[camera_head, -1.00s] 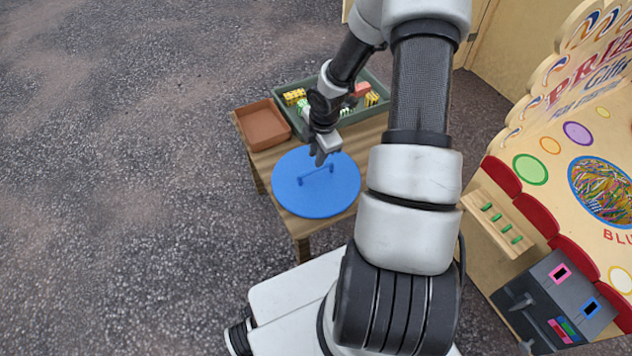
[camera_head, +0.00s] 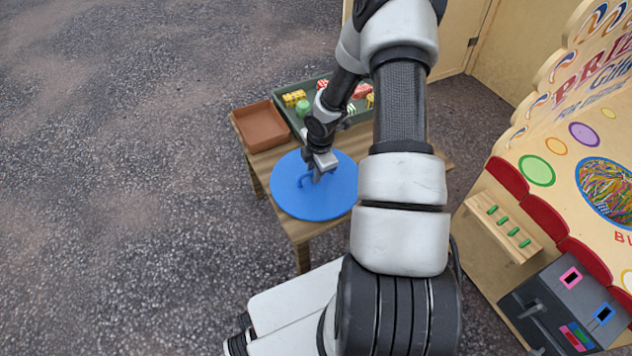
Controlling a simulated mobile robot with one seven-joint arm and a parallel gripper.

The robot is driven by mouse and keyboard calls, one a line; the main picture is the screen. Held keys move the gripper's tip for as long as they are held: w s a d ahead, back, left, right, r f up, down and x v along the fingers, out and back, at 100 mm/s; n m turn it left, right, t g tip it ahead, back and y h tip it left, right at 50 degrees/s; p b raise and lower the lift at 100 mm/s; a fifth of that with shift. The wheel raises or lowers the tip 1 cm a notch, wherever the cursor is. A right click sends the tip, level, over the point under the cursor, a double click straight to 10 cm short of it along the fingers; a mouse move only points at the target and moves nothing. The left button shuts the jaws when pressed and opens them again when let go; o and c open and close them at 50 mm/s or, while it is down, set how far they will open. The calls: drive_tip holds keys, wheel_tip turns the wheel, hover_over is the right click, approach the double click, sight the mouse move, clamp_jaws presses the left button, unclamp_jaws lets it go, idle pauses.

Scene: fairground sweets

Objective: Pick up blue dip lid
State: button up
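The blue dip lid (camera_head: 300,200) is a large round flat disc with a raised bar handle (camera_head: 304,181). It lies on a small wooden table. My gripper (camera_head: 317,178) points down at the lid's handle, over the middle of the lid. The fingers cover part of the handle. I cannot tell whether they are closed on it. My arm hides the right edge of the lid.
An empty brown tray (camera_head: 262,126) stands at the table's back left. A green tray (camera_head: 344,123) with yellow, green and red sweets is behind the gripper. The wooden table (camera_head: 300,228) has little bare room. A prize stall (camera_head: 560,150) stands at the right.

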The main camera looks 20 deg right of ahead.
clamp_jaws()
